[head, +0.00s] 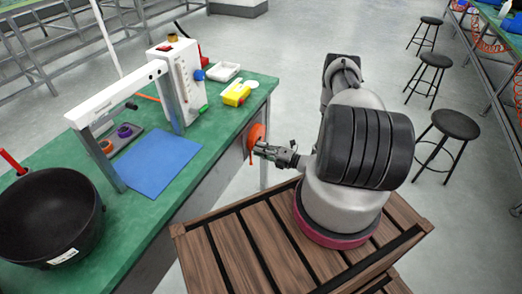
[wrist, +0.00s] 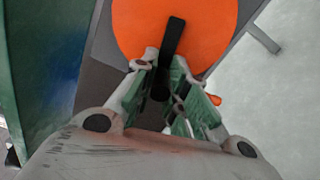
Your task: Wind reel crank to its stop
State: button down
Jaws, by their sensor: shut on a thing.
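The orange reel (head: 256,134) is mounted on the end side of the green workbench. In the wrist view the reel (wrist: 140,25) fills the top middle, with a black crank arm (wrist: 173,38) across its face, its upper end leaning slightly right. My gripper (head: 260,149) reaches the reel from the right. In the wrist view my gripper (wrist: 164,82) is shut around the dark crank handle (wrist: 160,92) at the arm's lower end. The fingers partly hide the handle. A small orange piece (wrist: 215,99) shows right of the fingers.
The green bench (head: 225,140) carries a blue mat (head: 157,162), a white instrument (head: 178,80), a yellow box (head: 236,94), a white tray (head: 224,72) and a black pot (head: 45,215). A slatted wooden surface (head: 230,245) lies below my arm. Several black stools stand right on open floor.

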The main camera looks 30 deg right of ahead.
jog(key=c, duration=1.4)
grip_release()
jog(key=v, duration=1.2)
